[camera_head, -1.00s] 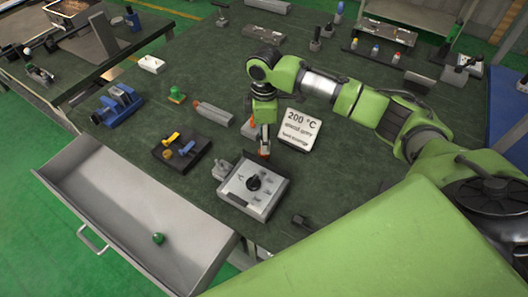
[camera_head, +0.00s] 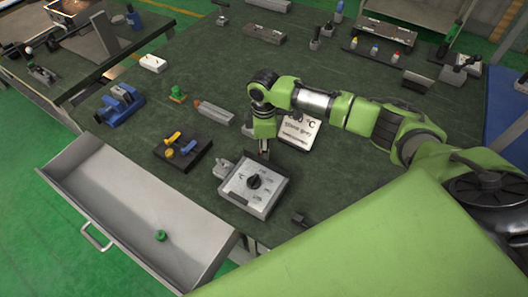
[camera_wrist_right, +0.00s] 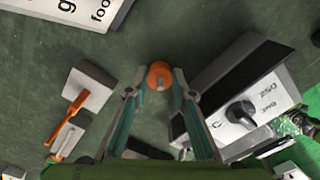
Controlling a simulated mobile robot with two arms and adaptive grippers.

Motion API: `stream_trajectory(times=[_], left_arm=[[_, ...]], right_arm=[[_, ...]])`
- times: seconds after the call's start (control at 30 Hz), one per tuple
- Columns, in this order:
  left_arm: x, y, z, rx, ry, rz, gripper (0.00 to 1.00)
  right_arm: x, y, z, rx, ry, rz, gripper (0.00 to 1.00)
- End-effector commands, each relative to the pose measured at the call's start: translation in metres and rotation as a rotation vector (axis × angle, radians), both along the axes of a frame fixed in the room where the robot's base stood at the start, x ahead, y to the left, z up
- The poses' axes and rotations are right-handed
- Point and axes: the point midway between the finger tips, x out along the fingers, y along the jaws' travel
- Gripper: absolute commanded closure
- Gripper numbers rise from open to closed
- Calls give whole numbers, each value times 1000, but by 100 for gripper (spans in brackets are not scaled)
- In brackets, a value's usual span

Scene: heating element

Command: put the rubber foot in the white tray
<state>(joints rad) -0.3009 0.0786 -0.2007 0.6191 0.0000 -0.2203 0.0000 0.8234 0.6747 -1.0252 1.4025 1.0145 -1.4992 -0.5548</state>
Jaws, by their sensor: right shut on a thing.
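My right gripper (camera_head: 264,153) points down over the green bench, just behind the grey control box (camera_head: 253,188). In the right wrist view its two fingers (camera_wrist_right: 158,88) are closed on a small round orange piece with a grey pin (camera_wrist_right: 160,74), which I take for the rubber foot. The piece is hardly visible in the head view, where the gripper hides it. A small white tray (camera_head: 152,63) lies at the bench's far left edge, well away from the gripper. My left gripper is not in view.
A black block with coloured levers (camera_head: 183,150), a blue vise (camera_head: 119,103) and a grey tool with a red tip (camera_head: 213,113) stand to the left. An open drawer (camera_head: 92,185) holds a green ring (camera_head: 160,236).

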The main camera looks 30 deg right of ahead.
Motion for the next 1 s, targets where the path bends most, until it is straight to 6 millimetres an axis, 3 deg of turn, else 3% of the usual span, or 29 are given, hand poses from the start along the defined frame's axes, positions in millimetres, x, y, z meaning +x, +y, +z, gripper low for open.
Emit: stream_trajectory(times=[0.27, 0.7, 1.0], left_arm=[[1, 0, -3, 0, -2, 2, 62], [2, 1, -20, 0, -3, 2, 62], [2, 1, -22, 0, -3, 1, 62]], right_arm=[[1, 0, 10, 1, -3, -1, 96], [1, 0, 89, 0, -2, -1, 96], [-2, 3, 103, 3, -3, -24, 96]])
